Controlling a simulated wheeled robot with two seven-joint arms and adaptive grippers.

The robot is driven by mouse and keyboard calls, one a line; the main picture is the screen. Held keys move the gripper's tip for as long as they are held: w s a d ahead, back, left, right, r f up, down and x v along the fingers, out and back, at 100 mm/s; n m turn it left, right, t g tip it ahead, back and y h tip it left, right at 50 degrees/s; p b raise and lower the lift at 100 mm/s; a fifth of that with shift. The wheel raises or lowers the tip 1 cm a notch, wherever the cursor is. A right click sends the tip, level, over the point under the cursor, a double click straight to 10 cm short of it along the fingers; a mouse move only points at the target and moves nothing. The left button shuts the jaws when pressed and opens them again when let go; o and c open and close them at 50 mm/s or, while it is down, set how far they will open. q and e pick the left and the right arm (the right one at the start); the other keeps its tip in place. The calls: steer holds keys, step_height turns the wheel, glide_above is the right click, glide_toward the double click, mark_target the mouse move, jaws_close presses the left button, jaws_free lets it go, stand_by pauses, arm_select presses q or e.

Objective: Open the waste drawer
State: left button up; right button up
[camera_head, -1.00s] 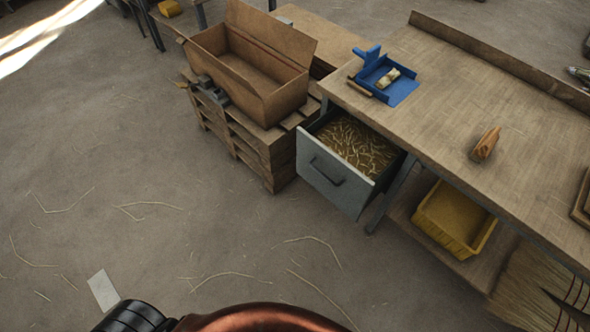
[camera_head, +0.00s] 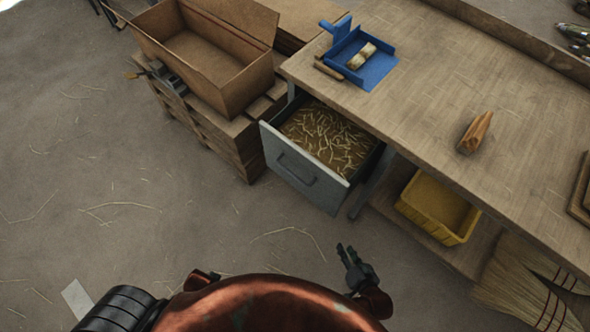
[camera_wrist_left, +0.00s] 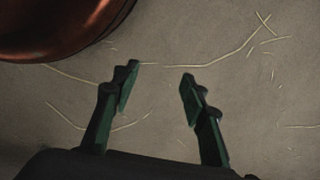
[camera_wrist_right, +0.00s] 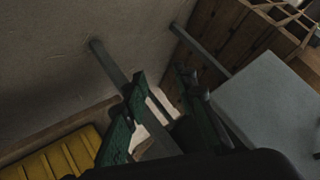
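The grey waste drawer (camera_head: 303,178) under the left end of the workbench is pulled out in the head view, with pale straw scraps (camera_head: 328,138) showing inside. Its dark handle (camera_head: 297,169) is on the front face. My right gripper (camera_head: 346,254) is over the floor, below and right of the drawer in the picture, apart from the handle. In the right wrist view its fingers (camera_wrist_right: 163,78) are apart with nothing held; a grey panel (camera_wrist_right: 265,100), likely the drawer front, is at the right. My left gripper (camera_wrist_left: 160,78) is open and empty above the floor.
A cardboard box (camera_head: 215,62) stands on pallets (camera_head: 215,135) beside the drawer. The floor before the drawer has only straw wisps.

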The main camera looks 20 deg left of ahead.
steer(key=w+a+r+t+y, duration=0.2)
steer(key=w+a+r+y, duration=0.3)
steer(key=a+r, duration=0.65)
steer(key=m+t+y+b, duration=0.1)
steer(key=m+t+y, duration=0.1)
steer(key=y, duration=0.3)
glide_toward(291, 173)
steer(key=f+x, duration=0.1)
steer(key=x, duration=0.2)
steer(key=b+x, duration=0.2)
steer(key=x, duration=0.4)
steer(key=shift+r, duration=0.1)
arm_select(q)
steer(key=d+r, duration=0.3)
steer(key=r, duration=0.5)
steer(key=shift+d+r+h, duration=0.15)
steer(key=shift+h, duration=0.15)
arm_select(e)
steer(key=shift+w+a+r, duration=0.2)
steer(key=shift+w+a, duration=0.2)
steer(key=shift+c, duration=0.6)
jaws_close()
arm_select(q)
steer(key=shift+w, duration=0.1)
